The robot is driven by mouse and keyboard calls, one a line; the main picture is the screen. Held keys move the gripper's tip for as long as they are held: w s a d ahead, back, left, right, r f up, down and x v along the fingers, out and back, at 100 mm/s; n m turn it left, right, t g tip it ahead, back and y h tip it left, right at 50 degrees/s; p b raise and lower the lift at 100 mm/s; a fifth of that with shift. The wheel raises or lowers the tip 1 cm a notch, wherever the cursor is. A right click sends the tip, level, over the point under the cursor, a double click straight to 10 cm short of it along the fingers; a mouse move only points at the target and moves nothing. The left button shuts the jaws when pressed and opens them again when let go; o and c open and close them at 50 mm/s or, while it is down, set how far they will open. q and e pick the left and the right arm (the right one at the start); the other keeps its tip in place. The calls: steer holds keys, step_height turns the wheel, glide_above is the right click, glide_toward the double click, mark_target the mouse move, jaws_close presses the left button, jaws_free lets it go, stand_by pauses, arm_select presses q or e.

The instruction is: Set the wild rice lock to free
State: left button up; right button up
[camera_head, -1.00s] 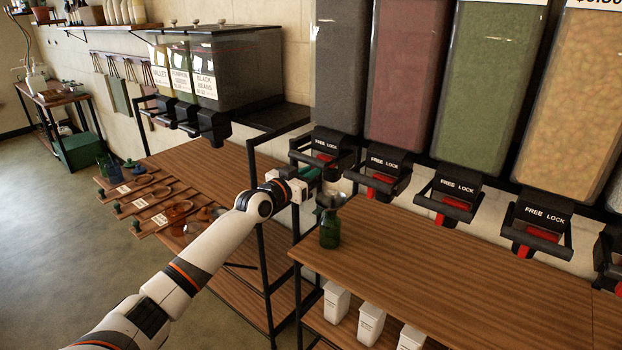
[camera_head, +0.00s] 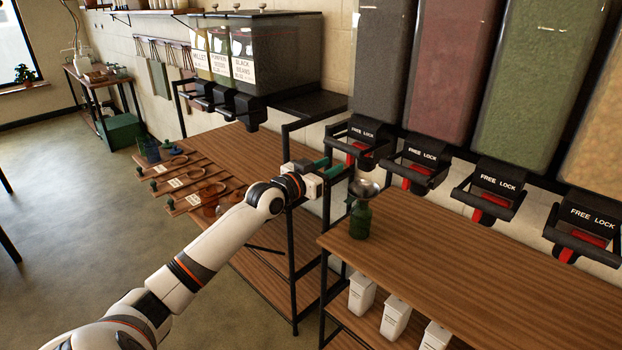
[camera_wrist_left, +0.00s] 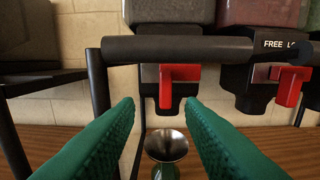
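No name label shows on the big dispensers. The leftmost one, with dark grain (camera_head: 381,60), fits wild rice best. Its black spout is marked FREE LOCK (camera_head: 363,132). Its red lock lever (camera_wrist_left: 180,80) shows clearly in the left wrist view, hanging below a black bar (camera_wrist_left: 175,48); its lock setting cannot be read. My left gripper (camera_head: 323,166) is beside this spout. Its green fingers are spread, with the lever seen beyond the gap between the tips (camera_wrist_left: 160,104), apparently not held. My right gripper is not in view.
A green bottle (camera_head: 360,222) with a metal funnel (camera_head: 365,188) stands on the wooden shelf (camera_head: 450,262) below the spout. A neighbouring red lever (camera_wrist_left: 290,84) is at the right. Wooden scoops (camera_head: 185,180) lie on the left table.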

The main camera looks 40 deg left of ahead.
arm_select(q)
steer(key=s+b, duration=0.1)
steer(key=s, duration=0.5)
steer(key=shift+s+a+b, duration=0.25)
steer(key=shift+a+b, duration=0.05)
